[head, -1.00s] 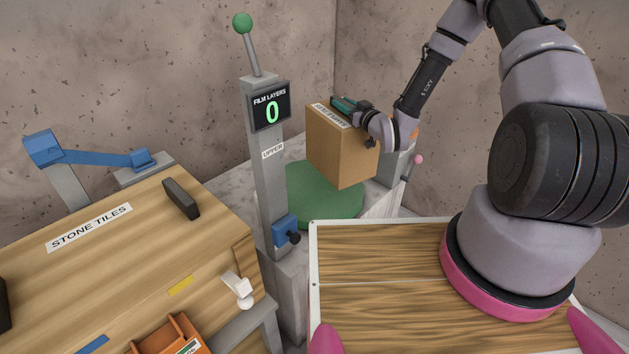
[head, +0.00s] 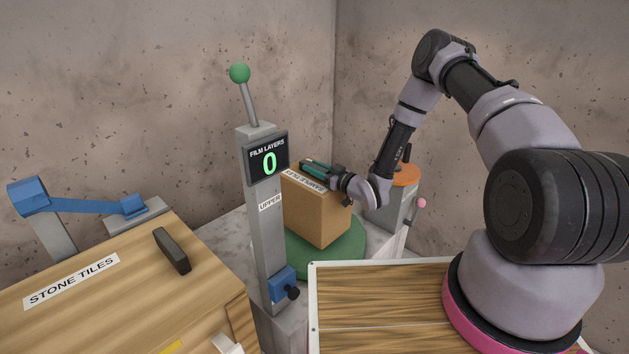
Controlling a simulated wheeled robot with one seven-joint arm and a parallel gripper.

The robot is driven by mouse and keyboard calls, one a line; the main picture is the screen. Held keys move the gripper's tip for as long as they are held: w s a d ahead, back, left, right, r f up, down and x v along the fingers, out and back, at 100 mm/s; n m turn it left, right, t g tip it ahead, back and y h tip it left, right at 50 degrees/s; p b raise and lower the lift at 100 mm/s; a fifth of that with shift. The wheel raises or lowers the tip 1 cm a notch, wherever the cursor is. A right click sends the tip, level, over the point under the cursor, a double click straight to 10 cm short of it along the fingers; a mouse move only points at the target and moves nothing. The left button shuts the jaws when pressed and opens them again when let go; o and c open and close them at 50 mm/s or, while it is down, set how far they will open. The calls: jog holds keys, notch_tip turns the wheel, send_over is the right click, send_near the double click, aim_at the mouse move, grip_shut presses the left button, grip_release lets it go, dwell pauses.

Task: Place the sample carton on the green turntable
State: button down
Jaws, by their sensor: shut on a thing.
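The sample carton (head: 318,215) is a brown cardboard box with a white label along its top edge. It stands upright over the green turntable (head: 345,254), a round green disc on the stone slab. Its lower edge appears at or very close to the disc; I cannot tell if it touches. My gripper (head: 318,170) is shut on the carton's top. The fingertips are partly hidden. The grey post (head: 260,230) in front covers the carton's left edge and part of the turntable.
The post carries a "FILM LAYERS 0" display (head: 267,158), a green-knobbed lever (head: 240,74) and a blue carriage (head: 283,286). An orange-topped grey pedestal (head: 398,178) stands behind right.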

aim_at(315, 178)
jog(key=shift+f, duration=1.85)
jog(key=c, duration=0.5)
grip_release()
jog(key=shift+f, duration=0.1)
